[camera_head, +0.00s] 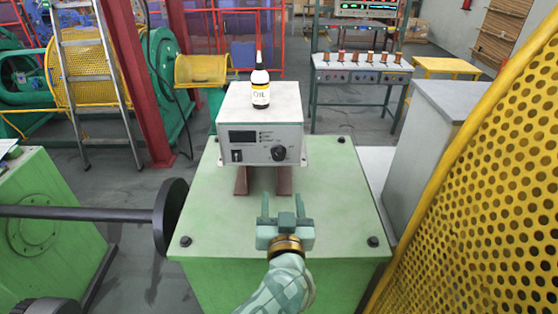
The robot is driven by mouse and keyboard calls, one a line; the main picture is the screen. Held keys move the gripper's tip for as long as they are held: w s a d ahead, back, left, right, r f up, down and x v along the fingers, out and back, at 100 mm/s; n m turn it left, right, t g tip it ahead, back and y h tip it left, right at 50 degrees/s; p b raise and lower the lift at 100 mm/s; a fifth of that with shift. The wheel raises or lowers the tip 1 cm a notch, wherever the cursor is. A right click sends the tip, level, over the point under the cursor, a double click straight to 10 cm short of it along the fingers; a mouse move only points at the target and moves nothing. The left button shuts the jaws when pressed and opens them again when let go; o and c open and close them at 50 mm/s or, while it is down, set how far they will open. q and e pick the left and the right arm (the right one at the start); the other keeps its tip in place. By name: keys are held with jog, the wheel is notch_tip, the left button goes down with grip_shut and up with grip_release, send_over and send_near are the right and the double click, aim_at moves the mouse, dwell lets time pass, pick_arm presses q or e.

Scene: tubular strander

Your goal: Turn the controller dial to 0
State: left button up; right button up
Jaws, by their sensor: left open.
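The controller (259,129) is a pale grey box raised on two brown supports on top of a green cabinet (208,215). Its black dial (279,153) is at the lower right of the front face; its markings are too small to read. A dark display and a switch (237,155) are to the left of the dial. My left gripper (283,206) is open and empty in front of the controller. It is below the dial in the picture and apart from it. My right gripper is not in view.
An oil bottle (260,86) stands on the controller. A yellow perforated guard (485,190) closes off the right side, beside a grey cabinet (428,140). A dark disc on a shaft (171,215) is at the left. The green top around the supports is mostly clear.

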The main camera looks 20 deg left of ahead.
aim_at(279, 156)
pick_arm(q)
jog(key=b+x, duration=0.1)
jog(key=x, duration=1.2)
jog(key=shift+w+a, duration=0.1)
jog(key=shift+w, duration=0.1)
jog(key=shift+w+a, duration=0.25)
jog(key=shift+w, duration=0.45)
jog(key=c, duration=1)
jog(key=shift+o, duration=0.2)
